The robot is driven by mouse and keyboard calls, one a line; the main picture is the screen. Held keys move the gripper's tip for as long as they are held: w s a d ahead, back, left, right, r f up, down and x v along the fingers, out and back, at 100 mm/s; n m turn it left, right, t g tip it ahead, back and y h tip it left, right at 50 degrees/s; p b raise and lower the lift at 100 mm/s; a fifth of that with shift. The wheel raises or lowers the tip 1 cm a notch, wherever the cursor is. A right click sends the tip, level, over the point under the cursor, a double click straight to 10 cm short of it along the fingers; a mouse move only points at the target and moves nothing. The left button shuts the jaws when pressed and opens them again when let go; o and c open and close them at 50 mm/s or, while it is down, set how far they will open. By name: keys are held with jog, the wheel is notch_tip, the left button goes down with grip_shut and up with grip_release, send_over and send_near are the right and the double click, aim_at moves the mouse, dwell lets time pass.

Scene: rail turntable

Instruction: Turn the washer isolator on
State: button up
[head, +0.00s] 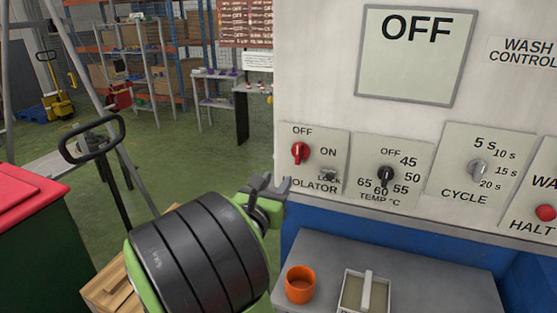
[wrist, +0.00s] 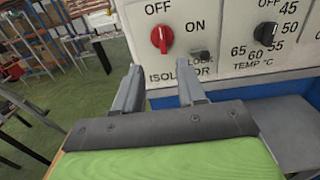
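The red isolator knob (head: 299,152) is on a pale plate at the left of the white washer panel, with OFF above it and ON to its right. It also shows in the wrist view (wrist: 162,40), where its grip stands roughly upright, towards OFF. A small dark lock piece (wrist: 200,58) sits below right of the knob, over the word LOCK. The large display (head: 415,55) reads OFF. My gripper (wrist: 158,78) is open and empty, its two fingers apart below the knob and not touching it. In the head view my gripper (head: 268,187) is below left of the isolator plate.
To the right are the black temperature knob (head: 386,175), the grey cycle knob (head: 477,169) and a red halt button (head: 545,212). Below, a grey shelf (head: 420,280) bears an orange cup (head: 300,284) and a tray (head: 366,291). A red-topped cabinet (head: 30,205) stands left.

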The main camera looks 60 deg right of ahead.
aim_at(297, 151)
jog(key=d+p, duration=0.3)
jog(key=d, duration=0.1)
jog(key=w+d+p, duration=0.1)
jog(key=d+p, duration=0.2)
jog(key=d, duration=0.2)
jog(key=w+d+p, duration=0.1)
jog(key=d+p, duration=0.3)
jog(key=d, duration=0.1)
jog(key=shift+d+r, duration=0.1)
jog(key=shift+r, duration=0.05)
jog(key=shift+w+d, duration=0.1)
jog(key=shift+d, duration=0.25)
jog(key=shift+c, duration=0.2)
grip_shut()
